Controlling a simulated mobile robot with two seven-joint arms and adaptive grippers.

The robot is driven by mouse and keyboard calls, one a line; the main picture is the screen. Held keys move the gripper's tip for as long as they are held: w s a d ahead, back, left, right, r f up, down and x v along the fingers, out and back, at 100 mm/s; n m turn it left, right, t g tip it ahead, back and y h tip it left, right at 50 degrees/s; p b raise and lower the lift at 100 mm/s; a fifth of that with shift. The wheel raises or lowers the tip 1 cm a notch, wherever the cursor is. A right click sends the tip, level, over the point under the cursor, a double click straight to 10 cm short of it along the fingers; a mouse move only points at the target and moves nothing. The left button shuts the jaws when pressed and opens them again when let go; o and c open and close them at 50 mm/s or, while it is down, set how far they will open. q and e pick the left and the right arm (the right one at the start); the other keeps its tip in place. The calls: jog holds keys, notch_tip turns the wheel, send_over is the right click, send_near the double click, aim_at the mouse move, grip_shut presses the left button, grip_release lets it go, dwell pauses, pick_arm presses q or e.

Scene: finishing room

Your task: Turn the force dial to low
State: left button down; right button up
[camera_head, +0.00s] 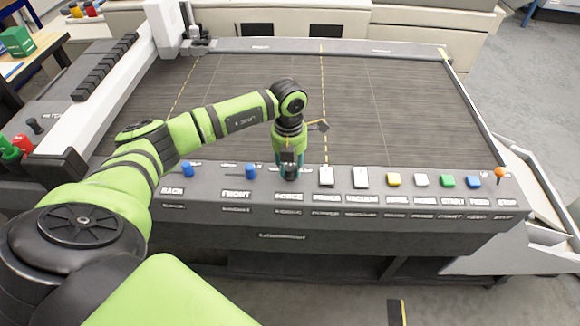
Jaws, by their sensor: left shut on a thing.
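The control panel (270,210) runs along the front of a large cutting table. The force dial is hidden by my left gripper (289,172), above the printed FORCE label (289,196). My left gripper points down there and is shut on the dial. I cannot tell the dial's setting, and no low mark is readable. Blue dials stand to its left over the BACK and FRONT labels: the back dial (187,170) and the front dial (250,171). My right gripper is not in view.
A white power switch (326,177) stands close to the right of my gripper. Farther right are a vacuum switch (361,177), several coloured buttons and an orange stop knob (499,174). The dark table bed (400,110) behind is bare. A white gantry beam (110,105) crosses at left.

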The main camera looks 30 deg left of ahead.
pick_arm(q)
jog(key=m+b, duration=0.6)
jog(key=shift+f, duration=0.25)
jog(key=shift+m+b, duration=1)
jog(key=shift+m, duration=0.2)
jog(key=shift+r+m+b, duration=0.15)
jog(key=shift+m+b, duration=0.7)
jog(key=shift+m, duration=0.35)
jog(key=c, duration=0.9)
grip_release()
jog(key=shift+c, duration=0.2)
jog(key=shift+r, duration=0.1)
